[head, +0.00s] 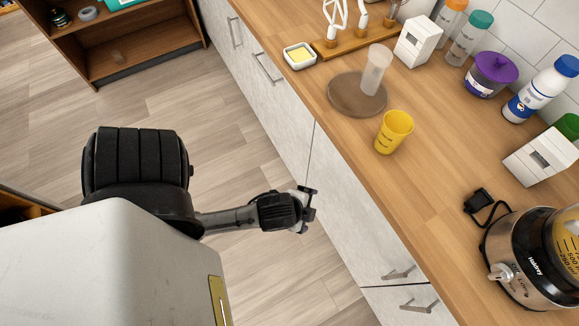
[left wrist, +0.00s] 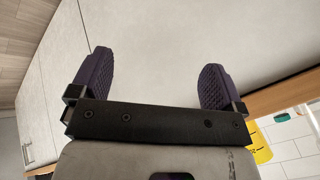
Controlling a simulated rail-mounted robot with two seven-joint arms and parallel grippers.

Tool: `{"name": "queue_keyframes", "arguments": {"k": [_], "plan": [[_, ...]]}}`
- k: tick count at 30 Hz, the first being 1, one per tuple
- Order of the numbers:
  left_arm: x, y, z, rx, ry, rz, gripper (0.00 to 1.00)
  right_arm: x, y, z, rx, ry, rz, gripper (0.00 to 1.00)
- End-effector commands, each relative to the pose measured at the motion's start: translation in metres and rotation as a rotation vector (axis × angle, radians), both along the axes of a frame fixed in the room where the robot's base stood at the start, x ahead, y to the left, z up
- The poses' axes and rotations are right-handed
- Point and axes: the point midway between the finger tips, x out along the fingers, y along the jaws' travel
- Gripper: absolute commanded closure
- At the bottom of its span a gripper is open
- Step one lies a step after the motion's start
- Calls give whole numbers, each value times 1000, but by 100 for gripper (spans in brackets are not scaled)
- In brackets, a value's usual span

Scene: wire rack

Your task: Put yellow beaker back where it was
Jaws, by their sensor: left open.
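The yellow beaker (head: 393,132) stands upright on the wooden counter, just in front of a round brown mat (head: 343,98). It also shows partly at the right edge of the left wrist view (left wrist: 259,150). A clear frosted beaker (head: 376,68) stands on the mat. My left gripper (head: 308,206) is in front of the cabinet doors, to the lower left of the yellow beaker and apart from it. In the left wrist view its two purple-padded fingers (left wrist: 157,75) are spread with nothing between them. My right gripper is not in view.
The counter front is clear. A brown shelf (head: 130,50) stands at upper left.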

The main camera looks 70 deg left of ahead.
Motion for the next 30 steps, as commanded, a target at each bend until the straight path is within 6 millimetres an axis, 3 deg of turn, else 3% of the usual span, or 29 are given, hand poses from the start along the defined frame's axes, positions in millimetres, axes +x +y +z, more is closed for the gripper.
{"name": "queue_keyframes", "arguments": {"k": [3, 10, 30], "plan": [[-24, -11, -10, -186, 77, 180, 5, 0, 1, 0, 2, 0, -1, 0], [-48, -22, -15, -355, 164, 377, 5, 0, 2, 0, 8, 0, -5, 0], [-51, -23, -16, -376, 176, 406, 5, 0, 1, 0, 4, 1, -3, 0]]}}
